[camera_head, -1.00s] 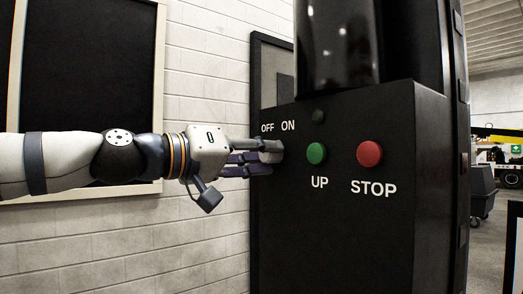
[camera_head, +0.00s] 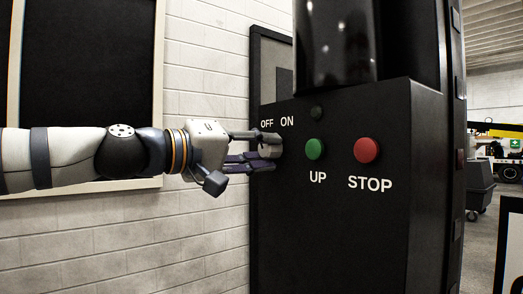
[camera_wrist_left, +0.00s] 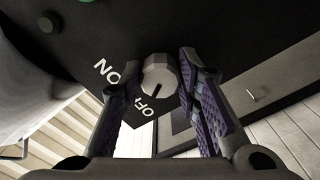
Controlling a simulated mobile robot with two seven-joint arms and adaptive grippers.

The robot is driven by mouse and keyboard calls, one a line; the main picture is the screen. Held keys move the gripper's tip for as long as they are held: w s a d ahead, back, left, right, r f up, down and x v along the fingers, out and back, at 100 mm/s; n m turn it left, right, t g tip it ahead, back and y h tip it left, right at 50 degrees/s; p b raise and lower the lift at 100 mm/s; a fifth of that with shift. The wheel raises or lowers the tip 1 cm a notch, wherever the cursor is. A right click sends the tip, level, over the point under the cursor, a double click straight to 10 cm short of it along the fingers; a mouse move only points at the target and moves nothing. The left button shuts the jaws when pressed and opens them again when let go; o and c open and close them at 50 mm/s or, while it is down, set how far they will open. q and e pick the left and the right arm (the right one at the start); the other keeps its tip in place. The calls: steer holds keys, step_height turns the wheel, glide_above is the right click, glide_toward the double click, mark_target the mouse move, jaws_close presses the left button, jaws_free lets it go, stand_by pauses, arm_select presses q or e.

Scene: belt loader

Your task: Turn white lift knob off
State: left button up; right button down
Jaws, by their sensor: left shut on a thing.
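The white lift knob (camera_wrist_left: 159,75) sits on the black control box (camera_head: 350,230), under the OFF and ON labels. In the left wrist view it is between the two finger pads of my left gripper (camera_wrist_left: 160,90), and its dark pointer line shows on its face. In the head view my left gripper (camera_head: 268,149) reaches in from the left and is shut on the knob (camera_head: 271,148), which the fingers partly cover. My right gripper is not in view.
A green UP button (camera_head: 315,149) and a red STOP button (camera_head: 366,150) sit right of the knob. A small dark round part (camera_head: 317,113) is above the green button. A white brick wall (camera_head: 205,240) stands behind my left arm.

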arm_select(q)
steer(key=o, duration=1.2)
steer(key=shift+c, duration=0.2)
steer(key=v, duration=1.2)
